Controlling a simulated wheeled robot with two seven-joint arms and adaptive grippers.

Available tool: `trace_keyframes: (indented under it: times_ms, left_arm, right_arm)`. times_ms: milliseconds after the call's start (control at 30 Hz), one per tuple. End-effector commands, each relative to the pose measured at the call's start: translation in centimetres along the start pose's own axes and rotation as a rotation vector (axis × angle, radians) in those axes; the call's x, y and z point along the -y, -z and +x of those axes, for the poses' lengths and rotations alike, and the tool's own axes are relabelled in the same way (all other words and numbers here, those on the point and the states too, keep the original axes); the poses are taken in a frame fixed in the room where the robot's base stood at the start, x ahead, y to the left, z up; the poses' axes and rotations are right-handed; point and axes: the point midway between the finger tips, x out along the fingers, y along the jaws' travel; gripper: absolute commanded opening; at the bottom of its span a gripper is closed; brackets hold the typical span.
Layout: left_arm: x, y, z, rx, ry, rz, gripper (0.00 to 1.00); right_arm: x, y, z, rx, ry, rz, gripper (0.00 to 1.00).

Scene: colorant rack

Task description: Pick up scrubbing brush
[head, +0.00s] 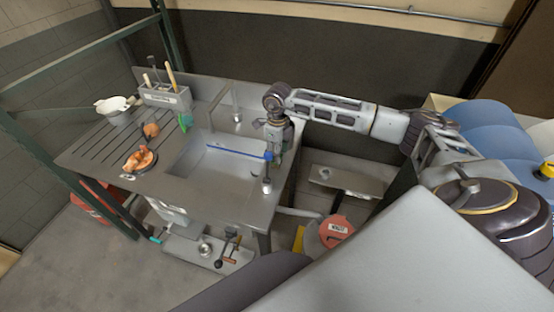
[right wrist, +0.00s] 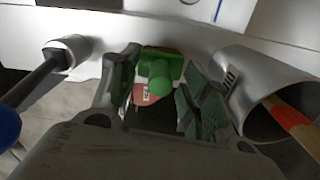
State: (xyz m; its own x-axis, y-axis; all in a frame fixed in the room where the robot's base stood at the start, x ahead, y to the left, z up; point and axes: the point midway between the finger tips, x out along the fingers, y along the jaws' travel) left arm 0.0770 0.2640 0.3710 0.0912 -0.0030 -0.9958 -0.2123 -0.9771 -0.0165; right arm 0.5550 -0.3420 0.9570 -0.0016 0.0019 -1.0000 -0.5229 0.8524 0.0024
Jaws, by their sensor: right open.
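I cannot tell for sure which thing is the scrubbing brush. Wooden-handled tools (head: 171,77) stand in a grey holder (head: 165,97) at the sink's back left, and a green item (head: 185,122) hangs by its front. My right gripper (head: 273,148) is over the right side of the sink, by a thin blue bar (head: 238,152). In the right wrist view my right gripper (right wrist: 162,105) is open, and a green rounded piece (right wrist: 160,72) shows between its fingers. It does not look gripped. My left gripper is not in view.
The steel sink counter (head: 215,183) carries a white strainer (head: 112,105) and orange-brown items (head: 138,160) at left. A red-lidded bucket (head: 335,230) stands on the floor. The right wrist view shows metal tubes (right wrist: 262,100) on both sides, one with a red-and-wood stick.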

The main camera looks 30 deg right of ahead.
Motion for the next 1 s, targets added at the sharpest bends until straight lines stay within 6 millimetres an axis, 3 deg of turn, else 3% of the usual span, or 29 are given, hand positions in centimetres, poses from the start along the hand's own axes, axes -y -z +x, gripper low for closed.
trace_keyframes:
  times_ms: [67, 433, 767, 1000]
  left_arm:
    - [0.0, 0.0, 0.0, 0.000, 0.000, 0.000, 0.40]
    - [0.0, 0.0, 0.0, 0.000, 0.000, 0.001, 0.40]
    - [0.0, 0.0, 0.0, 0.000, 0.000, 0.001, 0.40]
    - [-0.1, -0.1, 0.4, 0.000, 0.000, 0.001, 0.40]
  right_arm:
    - [0.0, 0.0, 0.0, 0.000, 0.000, 0.000, 0.46]
    - [0.0, 0.0, 0.0, 0.000, 0.000, 0.000, 0.00]
    - [0.0, 0.0, -0.2, 0.001, 0.000, 0.000, 0.00]
    - [0.1, -0.1, -1.8, 0.003, 0.002, 0.000, 0.00]
